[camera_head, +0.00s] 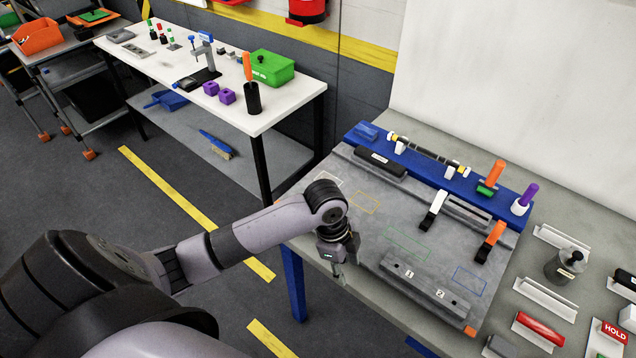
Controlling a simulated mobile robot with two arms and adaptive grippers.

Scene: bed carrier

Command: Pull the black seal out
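A grey fixture plate (385,215) lies on the workbench, with outlined zones and a front bar marked 1 and 2. A black block with a pale label (381,163) sits at its back left; I cannot tell whether this is the black seal. My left gripper (338,272) points down at the plate's left front edge, apart from the black block. Its fingers are small and dark, so their opening is unclear. My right gripper is not in view.
The blue rack (366,132) holds orange and purple handled tools. Two black clamps, one white-tipped (433,211) and one orange-tipped (490,243), stand on the plate. Labelled holders and a dark bottle (565,267) are at right. A white table (288,105) stands behind left.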

